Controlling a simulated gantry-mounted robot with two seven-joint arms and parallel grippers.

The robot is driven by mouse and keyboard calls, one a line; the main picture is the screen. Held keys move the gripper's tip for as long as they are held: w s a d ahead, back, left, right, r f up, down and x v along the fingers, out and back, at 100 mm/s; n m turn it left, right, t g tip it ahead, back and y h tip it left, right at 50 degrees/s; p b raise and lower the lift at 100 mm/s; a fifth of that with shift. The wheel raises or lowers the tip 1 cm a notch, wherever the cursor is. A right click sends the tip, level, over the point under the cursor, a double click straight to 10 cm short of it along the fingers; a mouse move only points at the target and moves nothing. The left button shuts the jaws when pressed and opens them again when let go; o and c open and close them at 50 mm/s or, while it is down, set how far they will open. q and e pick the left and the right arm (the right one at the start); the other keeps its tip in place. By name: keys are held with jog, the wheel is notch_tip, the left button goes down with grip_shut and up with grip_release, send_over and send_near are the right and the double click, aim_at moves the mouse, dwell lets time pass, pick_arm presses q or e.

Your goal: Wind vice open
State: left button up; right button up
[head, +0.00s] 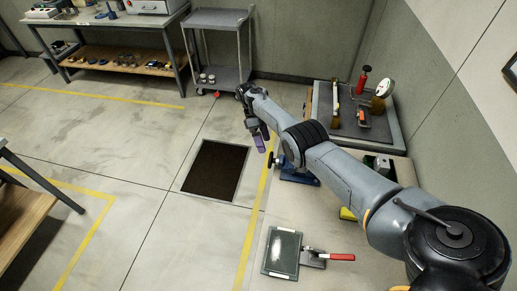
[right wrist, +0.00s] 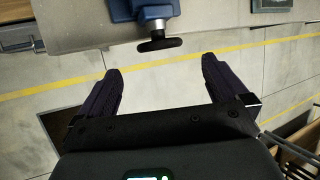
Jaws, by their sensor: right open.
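The blue vice (head: 297,174) sits at the left edge of the pale worktop on the right, partly hidden behind my right arm. Its dark round handle (head: 271,160) sticks out over the worktop's left edge. In the right wrist view the vice (right wrist: 145,10) is at the top, with a silver screw and the black handle (right wrist: 158,44) pointing towards me. My right gripper (head: 260,140) is open and empty, near the handle. In the right wrist view its dark purple fingers (right wrist: 161,66) are spread, with the handle just beyond the gap between their tips. My left gripper is out of view.
A glass-topped plate (head: 282,252) and a red-handled tool (head: 328,257) lie on the worktop's near part. A grey tray (head: 378,128) with brushes stands at its far end. A dark floor grate (head: 215,169) lies left of the worktop, with clear floor around it.

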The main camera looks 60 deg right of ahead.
jog(key=shift+v, duration=1.05)
